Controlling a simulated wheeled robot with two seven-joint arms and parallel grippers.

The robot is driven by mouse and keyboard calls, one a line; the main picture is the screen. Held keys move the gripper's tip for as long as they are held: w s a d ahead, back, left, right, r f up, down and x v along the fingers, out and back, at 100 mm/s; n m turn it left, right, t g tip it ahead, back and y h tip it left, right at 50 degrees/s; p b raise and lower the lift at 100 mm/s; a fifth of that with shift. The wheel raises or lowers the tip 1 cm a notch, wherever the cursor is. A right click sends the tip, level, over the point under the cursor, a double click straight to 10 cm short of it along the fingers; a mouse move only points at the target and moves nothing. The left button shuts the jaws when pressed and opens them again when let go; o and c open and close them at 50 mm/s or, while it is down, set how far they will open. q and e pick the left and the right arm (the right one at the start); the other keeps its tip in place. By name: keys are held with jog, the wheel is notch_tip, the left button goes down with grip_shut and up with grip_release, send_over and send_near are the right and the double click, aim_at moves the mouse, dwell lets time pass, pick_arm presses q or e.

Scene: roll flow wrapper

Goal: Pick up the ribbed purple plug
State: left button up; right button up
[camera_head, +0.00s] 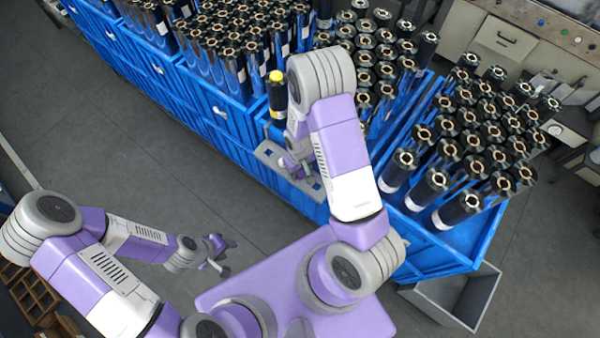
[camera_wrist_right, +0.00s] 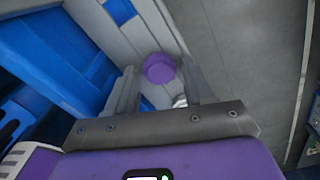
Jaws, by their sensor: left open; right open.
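The purple plug (camera_wrist_right: 159,68) shows in the right wrist view as a short round piece on a grey surface. It appears between the two fingers of my right gripper (camera_wrist_right: 158,78), with a gap on both sides; whether its sides are ribbed is too small to tell. In the head view my right gripper (camera_head: 297,168) is low over the grey ledge (camera_head: 266,153), and I cannot make out the plug there. My right gripper is open and empty. My left gripper (camera_head: 220,254) is open and empty above the grey floor, away from the ledge.
Blue crates (camera_head: 205,98) packed with dark rolls (camera_head: 365,75) stand behind the ledge. A roll with a yellow cap (camera_head: 277,90) stands close to my right arm. A grey open bin (camera_head: 455,300) is at the lower right. The floor (camera_head: 110,150) at left is clear.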

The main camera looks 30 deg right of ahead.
jog(key=shift+c, duration=0.3)
jog(key=c, duration=0.7)
jog(key=shift+r, duration=0.1)
jog(key=shift+c, duration=0.2)
